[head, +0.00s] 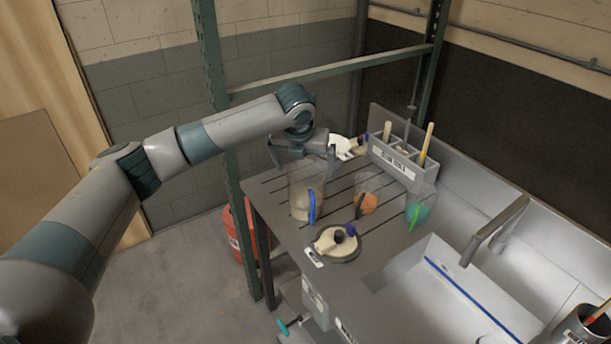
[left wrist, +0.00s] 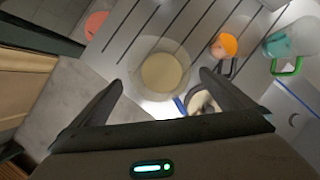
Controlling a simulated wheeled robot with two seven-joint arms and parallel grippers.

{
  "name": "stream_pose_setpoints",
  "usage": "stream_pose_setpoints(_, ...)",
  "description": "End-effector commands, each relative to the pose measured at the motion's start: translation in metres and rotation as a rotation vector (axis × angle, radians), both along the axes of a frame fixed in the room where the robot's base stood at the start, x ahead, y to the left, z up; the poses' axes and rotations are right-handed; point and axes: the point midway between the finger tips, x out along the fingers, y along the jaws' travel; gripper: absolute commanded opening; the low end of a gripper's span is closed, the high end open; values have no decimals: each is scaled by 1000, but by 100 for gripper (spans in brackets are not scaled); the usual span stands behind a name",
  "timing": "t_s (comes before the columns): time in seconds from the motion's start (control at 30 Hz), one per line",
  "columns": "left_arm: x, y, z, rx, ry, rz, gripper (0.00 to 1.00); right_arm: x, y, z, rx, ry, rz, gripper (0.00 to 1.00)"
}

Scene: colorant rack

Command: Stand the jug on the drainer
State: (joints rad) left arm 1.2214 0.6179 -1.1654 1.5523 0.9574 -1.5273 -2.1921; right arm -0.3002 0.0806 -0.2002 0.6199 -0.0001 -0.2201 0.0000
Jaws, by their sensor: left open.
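A clear jug with cream contents and a blue handle (head: 302,202) stands upright on the grooved grey drainer (head: 270,184), near its left edge. In the left wrist view the same jug (left wrist: 160,72) is seen from above, between my finger tips. A jug with orange contents and a dark handle (head: 366,196) and a jug with teal contents and a green handle (head: 419,210) stand to its right. My left gripper (head: 303,160) is open and empty, just above the cream jug. I cannot tell whether the fingers reach past its rim. My right gripper is out of view.
A round cream-coloured piece with a dark knob (head: 337,243) lies at the drainer's front. A grey tool caddy (head: 405,165) stands at the back. The sink basin (head: 440,285) opens to the right. A green rack post (head: 217,120) rises beside my left arm.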

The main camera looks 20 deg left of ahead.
Motion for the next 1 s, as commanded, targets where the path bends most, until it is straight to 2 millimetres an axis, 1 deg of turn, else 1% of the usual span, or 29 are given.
stream_pose_setpoints(0.03, -3, 0, 7, 1, -4, -1, 100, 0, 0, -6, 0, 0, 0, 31)
stream_pose_setpoints(0.2, -14, -1, 34, 2, -3, -1, 100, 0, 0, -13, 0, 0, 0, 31)
stream_pose_setpoints(0.3, -19, -2, 47, 0, -2, 0, 100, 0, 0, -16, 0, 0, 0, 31)
stream_pose_setpoints(0.4, -23, -3, 55, 1, -1, -1, 100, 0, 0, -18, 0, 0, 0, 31)
stream_pose_setpoints(0.6, -25, -3, 60, 1, 1, -1, 100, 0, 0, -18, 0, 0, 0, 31)
stream_pose_setpoints(1.0, -25, -3, 60, 1, 1, 0, 100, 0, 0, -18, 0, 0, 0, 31)
